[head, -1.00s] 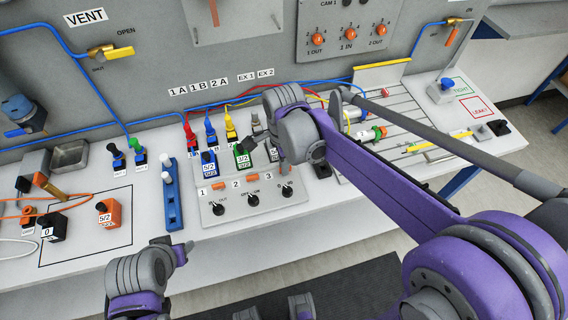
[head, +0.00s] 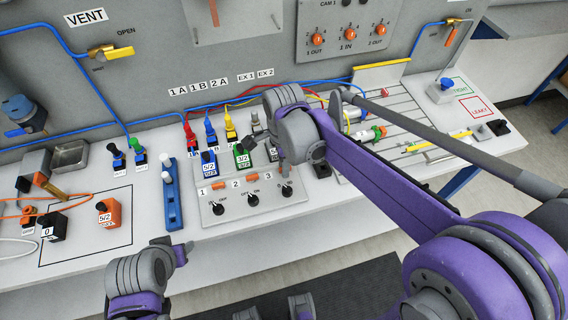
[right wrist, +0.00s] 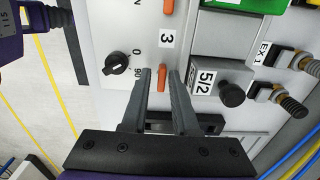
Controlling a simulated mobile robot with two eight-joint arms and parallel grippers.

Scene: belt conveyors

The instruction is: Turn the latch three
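Latch three is a small orange piece (right wrist: 162,78) beside the printed label 3 (right wrist: 165,39) in the right wrist view. My right gripper (right wrist: 159,74) is open, with one dark finger on each side of this latch. I cannot tell whether either finger touches it. In the head view, label 3 (head: 269,176) shows on the grey control box (head: 245,213), but my right wrist hides the latch. My left gripper is at the lower left of the head view, in front of the bench; its finger opening is not clear.
Two other orange latches (head: 220,185) (head: 252,178) and black knobs (head: 253,200) sit on the same box. Black 5/2 valve (right wrist: 207,82) and hose fittings (right wrist: 285,62) stand close to the right finger. A blue bar (head: 174,200) stands left of the box.

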